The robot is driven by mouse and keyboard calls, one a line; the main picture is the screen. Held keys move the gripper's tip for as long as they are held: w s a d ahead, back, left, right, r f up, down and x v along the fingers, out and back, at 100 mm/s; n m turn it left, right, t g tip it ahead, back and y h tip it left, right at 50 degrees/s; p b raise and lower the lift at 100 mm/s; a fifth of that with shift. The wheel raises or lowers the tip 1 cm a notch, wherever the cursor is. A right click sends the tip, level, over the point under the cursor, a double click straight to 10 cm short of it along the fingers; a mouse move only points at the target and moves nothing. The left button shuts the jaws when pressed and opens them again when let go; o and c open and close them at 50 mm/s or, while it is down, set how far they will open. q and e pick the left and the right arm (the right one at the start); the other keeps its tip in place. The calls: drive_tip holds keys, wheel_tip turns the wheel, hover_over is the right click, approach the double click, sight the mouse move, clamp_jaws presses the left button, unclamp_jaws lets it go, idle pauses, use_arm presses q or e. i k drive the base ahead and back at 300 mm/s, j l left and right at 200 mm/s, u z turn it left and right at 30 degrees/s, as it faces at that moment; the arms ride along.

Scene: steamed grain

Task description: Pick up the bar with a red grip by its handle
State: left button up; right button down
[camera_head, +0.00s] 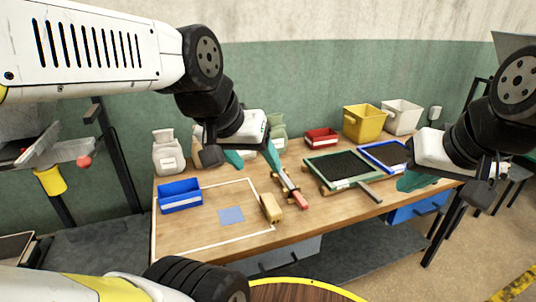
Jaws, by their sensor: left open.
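The bar with a red grip (290,187) lies on the wooden table near the middle, its red handle toward the front edge. My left gripper (254,160) is above the table, left of and behind the bar's handle. Its two teal fingers are apart with nothing seen between them. The right finger is close to the bar's far end in the picture; I cannot tell whether they touch. My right gripper (416,181) is over the table's right end, with a teal finger showing; its opening is not clear.
A tan block (271,207) lies just left of the handle. A blue bin (180,195) and blue square (231,215) are further left. A green-rimmed tray (340,184), blue tray (371,155), red bin (321,138) and yellow bin (362,123) are right. Pale sacks (167,152) stand behind.

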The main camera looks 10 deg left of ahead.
sight(294, 192)
drive_tip(key=k+j+z, duration=0.1)
drive_tip(key=z, duration=0.25)
drive_tip(key=k+j+z, duration=0.1)
drive_tip(key=z, duration=0.3)
drive_tip(key=k+j+z, duration=0.1)
drive_tip(key=z, duration=0.25)
